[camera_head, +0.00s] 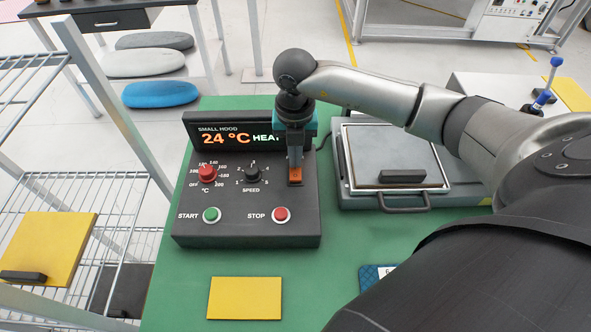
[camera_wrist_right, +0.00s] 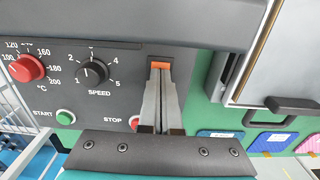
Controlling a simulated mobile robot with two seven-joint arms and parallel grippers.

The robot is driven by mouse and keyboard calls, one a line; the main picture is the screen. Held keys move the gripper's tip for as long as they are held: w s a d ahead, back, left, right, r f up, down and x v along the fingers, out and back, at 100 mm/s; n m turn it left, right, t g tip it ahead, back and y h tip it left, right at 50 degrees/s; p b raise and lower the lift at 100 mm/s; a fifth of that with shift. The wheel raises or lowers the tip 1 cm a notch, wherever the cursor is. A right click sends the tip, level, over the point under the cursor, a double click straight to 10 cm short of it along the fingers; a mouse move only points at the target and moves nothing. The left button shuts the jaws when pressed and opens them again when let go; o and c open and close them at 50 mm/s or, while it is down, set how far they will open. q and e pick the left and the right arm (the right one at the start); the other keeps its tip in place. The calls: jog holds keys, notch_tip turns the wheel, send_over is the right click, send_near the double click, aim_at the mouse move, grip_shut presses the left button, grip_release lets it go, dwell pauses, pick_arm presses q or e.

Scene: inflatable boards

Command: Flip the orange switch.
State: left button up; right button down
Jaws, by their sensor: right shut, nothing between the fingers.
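The orange switch (camera_head: 295,176) is on the right side of the dark control box (camera_head: 246,222). In the head view its upper part is hidden behind my right gripper (camera_head: 295,163). That gripper points down at the switch, its fingers shut and empty. In the right wrist view the shut fingertips (camera_wrist_right: 160,66) are at the near edge of the orange switch (camera_wrist_right: 160,65); I cannot tell for sure whether they touch it. The display reads "24 °C" and "HEAT", partly covered by the gripper. My left gripper does not show.
The box also has a red temperature knob (camera_head: 207,174), a black speed knob (camera_head: 252,174), a green start button (camera_head: 212,215) and a red stop button (camera_head: 281,214). A metal-lidded device (camera_head: 362,160) stands at the right. A yellow board (camera_head: 245,298) lies in front on the green table (camera_head: 185,290).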

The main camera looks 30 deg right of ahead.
notch_tip(320, 180, up, 6)
jog(key=p, duration=0.4)
jog(key=shift+p, duration=0.35)
jog(key=shift+r, duration=0.1)
